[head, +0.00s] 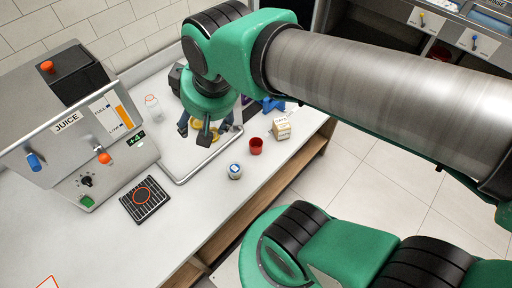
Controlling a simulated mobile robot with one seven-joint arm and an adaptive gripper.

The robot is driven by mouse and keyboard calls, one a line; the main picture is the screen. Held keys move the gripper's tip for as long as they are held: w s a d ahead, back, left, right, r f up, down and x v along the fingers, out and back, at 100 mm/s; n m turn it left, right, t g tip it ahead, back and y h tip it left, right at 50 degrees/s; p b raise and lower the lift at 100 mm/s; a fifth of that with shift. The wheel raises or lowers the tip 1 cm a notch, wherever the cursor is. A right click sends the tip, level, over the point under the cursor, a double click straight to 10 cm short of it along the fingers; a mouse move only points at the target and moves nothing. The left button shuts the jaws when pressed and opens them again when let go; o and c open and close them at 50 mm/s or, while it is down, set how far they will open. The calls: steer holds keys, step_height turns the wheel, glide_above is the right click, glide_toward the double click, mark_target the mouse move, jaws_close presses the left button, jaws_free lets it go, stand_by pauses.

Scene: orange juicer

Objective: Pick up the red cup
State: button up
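The red cup (256,146) stands upright on the white counter, near its front edge, just right of the metal-rimmed tray. It looks empty from here. My gripper (207,130) hangs over the tray, left of the cup and apart from it. I see nothing held, though the wrist hides part of the space between the fingers.
A small carton (282,128) stands close right of the cup. A small white-and-blue container (235,171) stands to its lower left. The juice machine (78,130) with its black drip grate (145,199) fills the left. A clear bottle (153,107) stands behind the tray (181,181).

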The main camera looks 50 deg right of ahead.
steer(key=w+d+f+m+g, duration=0.3)
steer(key=w+d+f, duration=0.3)
steer(key=d+f, duration=0.45)
steer(key=m+g, duration=0.2)
steer(key=m, duration=0.1)
glide_above(256, 143)
steer(key=s+a, duration=0.2)
step_height(256, 143, down, 14)
steer(key=shift+w+d+f+p, duration=0.1)
steer(key=shift+w+d+p, duration=0.1)
steer(key=shift+p, duration=0.25)
steer(key=shift+f, duration=0.15)
step_height(256, 143, down, 8)
steer(key=b, duration=0.2)
steer(key=shift+f, duration=0.15)
steer(key=shift+f+b, duration=1)
steer(key=shift+f, duration=1.6)
